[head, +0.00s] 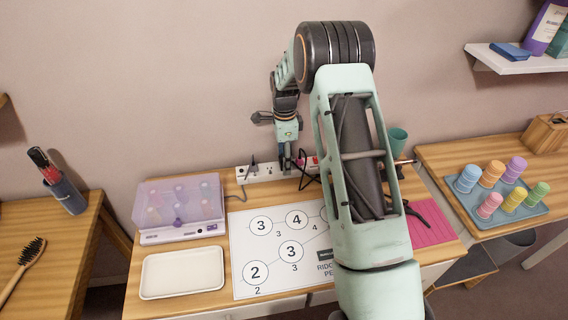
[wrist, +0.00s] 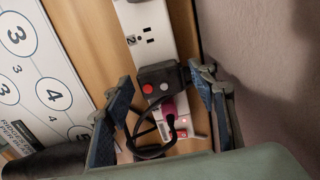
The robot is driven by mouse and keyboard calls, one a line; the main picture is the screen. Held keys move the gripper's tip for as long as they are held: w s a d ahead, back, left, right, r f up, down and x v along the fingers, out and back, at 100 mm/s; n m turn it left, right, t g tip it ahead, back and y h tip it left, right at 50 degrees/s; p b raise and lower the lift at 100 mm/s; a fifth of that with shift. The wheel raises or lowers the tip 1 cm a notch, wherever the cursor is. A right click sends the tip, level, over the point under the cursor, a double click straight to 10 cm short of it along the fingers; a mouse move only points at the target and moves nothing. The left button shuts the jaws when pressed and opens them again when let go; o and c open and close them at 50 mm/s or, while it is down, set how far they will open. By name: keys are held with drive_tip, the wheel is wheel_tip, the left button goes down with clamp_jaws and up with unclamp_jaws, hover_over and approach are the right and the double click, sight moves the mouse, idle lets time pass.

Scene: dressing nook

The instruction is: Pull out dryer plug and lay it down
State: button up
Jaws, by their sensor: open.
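A dark plug block (wrist: 160,82) with a red and a white button sits in the white power strip (wrist: 148,38); I take it as the dryer plug. A black cord loops below it in the wrist view. My gripper (wrist: 163,80) is open, with one finger on each side of the plug, and no clear contact shows. In the head view my gripper (head: 287,162) is down at the power strip (head: 262,173) along the back of the desk, and my arm hides part of the strip.
A magenta plug (wrist: 169,108) sits close beside the dark one. A white tray (head: 182,273), a clear-lidded box (head: 180,208) and a numbered sheet (head: 262,250) lie on the desk. The wall is close behind the strip.

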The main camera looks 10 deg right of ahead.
drive_tip(key=shift+c, duration=0.2)
clamp_jaws()
drive_tip(key=shift+r, duration=0.2)
drive_tip(key=shift+r+p, duration=1.5)
drive_tip(key=shift+r, duration=1.35)
